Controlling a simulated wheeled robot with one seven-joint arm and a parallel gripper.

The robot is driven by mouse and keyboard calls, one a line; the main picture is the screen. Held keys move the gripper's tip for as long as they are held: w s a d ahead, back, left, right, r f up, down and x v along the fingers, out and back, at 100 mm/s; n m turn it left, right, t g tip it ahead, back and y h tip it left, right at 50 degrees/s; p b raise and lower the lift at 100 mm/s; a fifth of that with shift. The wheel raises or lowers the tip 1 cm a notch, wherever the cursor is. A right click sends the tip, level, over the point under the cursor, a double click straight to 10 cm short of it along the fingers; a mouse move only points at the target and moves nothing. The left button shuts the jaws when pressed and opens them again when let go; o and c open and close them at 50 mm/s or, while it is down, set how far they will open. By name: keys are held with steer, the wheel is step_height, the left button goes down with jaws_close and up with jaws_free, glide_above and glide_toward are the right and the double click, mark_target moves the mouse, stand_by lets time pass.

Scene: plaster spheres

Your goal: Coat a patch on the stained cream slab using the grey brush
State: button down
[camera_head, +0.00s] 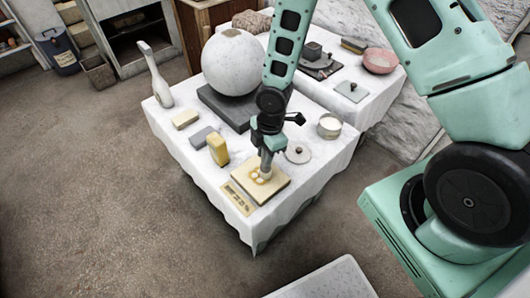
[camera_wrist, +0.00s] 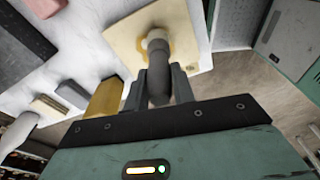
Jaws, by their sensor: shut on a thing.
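The cream slab (camera_head: 271,190) lies flat near the front corner of the white-covered table. It shows a few yellowish-tan marks near its middle. My gripper (camera_head: 267,153) is above the slab, shut on the grey brush (camera_head: 266,165), which points down with its lower end at the slab. In the wrist view the brush (camera_wrist: 158,80) stands between the two fingers (camera_wrist: 160,88), its far end over a yellow-brown mark on the slab (camera_wrist: 190,22). I cannot tell for sure whether the bristles touch the slab.
A yellow block (camera_head: 218,149) stands left of the slab, with a grey block (camera_head: 201,136) and a cream block (camera_head: 185,119) behind it. A large sphere (camera_head: 232,63) rests on a dark base. A lid (camera_head: 298,154) and a white-filled tin (camera_head: 329,127) are to the right.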

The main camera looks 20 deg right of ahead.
steer(key=shift+f, duration=0.4)
steer(key=shift+s+d+b, duration=0.25)
steer(key=shift+s+b, duration=0.1)
steer(key=shift+s, duration=0.4)
steer(key=shift+w, duration=0.15)
steer(key=shift+w+a+r+p, duration=0.15)
steer(key=shift+w+a+p, duration=0.05)
steer(key=shift+w+p, duration=0.25)
steer(key=shift+w+a+p, duration=0.3)
steer(key=shift+w+p, duration=0.05)
steer(key=shift+w, duration=0.5)
steer(key=shift+s, duration=0.1)
steer(key=shift+s+d+b, duration=0.25)
steer(key=shift+s, duration=0.4)
steer(key=shift+s+d+b, duration=0.2)
steer(key=shift+s+d, duration=0.05)
steer(key=shift+s, duration=0.4)
